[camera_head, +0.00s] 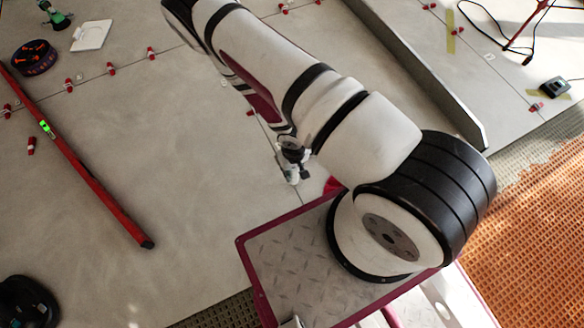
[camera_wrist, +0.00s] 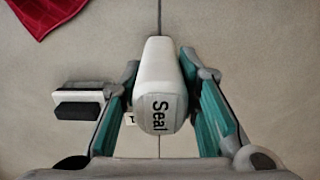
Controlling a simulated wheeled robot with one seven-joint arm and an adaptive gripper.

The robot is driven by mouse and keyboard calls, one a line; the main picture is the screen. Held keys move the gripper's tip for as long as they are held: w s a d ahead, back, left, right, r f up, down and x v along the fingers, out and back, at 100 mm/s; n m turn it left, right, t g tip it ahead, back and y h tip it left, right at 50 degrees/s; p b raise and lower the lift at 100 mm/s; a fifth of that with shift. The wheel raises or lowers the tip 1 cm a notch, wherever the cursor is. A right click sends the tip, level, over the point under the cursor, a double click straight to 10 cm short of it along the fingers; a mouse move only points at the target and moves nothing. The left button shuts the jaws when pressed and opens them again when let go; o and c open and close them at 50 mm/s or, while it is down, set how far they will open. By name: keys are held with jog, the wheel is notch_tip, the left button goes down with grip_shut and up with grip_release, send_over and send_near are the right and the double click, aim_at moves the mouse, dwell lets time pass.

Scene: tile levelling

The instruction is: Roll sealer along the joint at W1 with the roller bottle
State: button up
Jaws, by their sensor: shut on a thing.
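The roller bottle (camera_wrist: 158,88), pale with "Seal" printed on its rounded end, is between the green-sided fingers of my gripper (camera_wrist: 160,105) in the wrist view. My gripper is shut on it. The joint (camera_wrist: 159,18) is a thin dark line between tiles; it runs up from behind the bottle and shows again below it. The bottle lies over the line, and its contact with the tile is hidden. A small white tag (camera_wrist: 130,119) is partly covered beside the joint; I cannot read it. In the head view my gripper (camera_head: 291,172) is low over the tiles, partly hidden by my arm.
A red cloth (camera_wrist: 45,12) lies at the upper left of the wrist view. A white block with a dark face (camera_wrist: 82,100) is left of the fingers. A long red bar (camera_head: 95,180) lies on the tiles at left. Several red clips (camera_head: 110,68) mark other joints.

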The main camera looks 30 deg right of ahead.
jog(key=shift+s, duration=0.1)
jog(key=shift+s+f, duration=0.1)
jog(key=shift+s, duration=1)
jog(key=shift+s, duration=1.1)
